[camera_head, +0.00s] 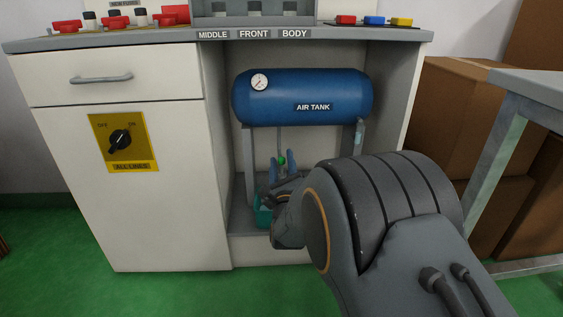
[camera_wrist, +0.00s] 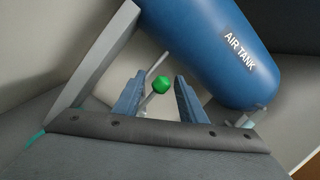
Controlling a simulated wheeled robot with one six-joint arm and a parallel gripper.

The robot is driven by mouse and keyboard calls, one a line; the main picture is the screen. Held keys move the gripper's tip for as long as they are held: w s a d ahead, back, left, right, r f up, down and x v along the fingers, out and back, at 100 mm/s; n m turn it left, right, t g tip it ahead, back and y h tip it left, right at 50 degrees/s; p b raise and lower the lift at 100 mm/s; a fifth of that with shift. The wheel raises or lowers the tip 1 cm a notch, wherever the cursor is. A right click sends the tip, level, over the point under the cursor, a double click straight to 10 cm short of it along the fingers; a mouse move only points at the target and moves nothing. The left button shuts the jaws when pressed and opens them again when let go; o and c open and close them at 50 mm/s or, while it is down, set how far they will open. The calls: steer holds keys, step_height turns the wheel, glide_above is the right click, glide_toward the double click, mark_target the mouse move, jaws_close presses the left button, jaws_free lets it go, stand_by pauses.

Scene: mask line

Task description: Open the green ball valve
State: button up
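The green ball valve shows as a small green knob (camera_wrist: 161,86) on a thin grey pipe below the blue air tank. The knob is also in the head view (camera_head: 282,160), just under the tank. My gripper (camera_wrist: 158,90) is open, with its blue fingers on either side of the knob in the wrist view. I cannot tell whether a finger touches it. My gripper is at the front of the cabinet's open bay in the head view (camera_head: 282,165). The valve's body and lower pipe are largely hidden behind my gripper and wrist.
The blue air tank (camera_head: 300,97) rests on grey legs above the valve. A teal object (camera_head: 263,211), partly hidden, stands on the bay's floor. A white cabinet with a yellow switch plate (camera_head: 126,143) is on the left. Cardboard boxes (camera_head: 450,105) and a table are on the right.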

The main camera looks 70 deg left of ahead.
steer(key=shift+r, duration=0.1)
steer(key=p+v, duration=0.3)
steer(key=v, duration=0.4)
steer(key=shift+d, duration=0.4)
stand_by(0.4)
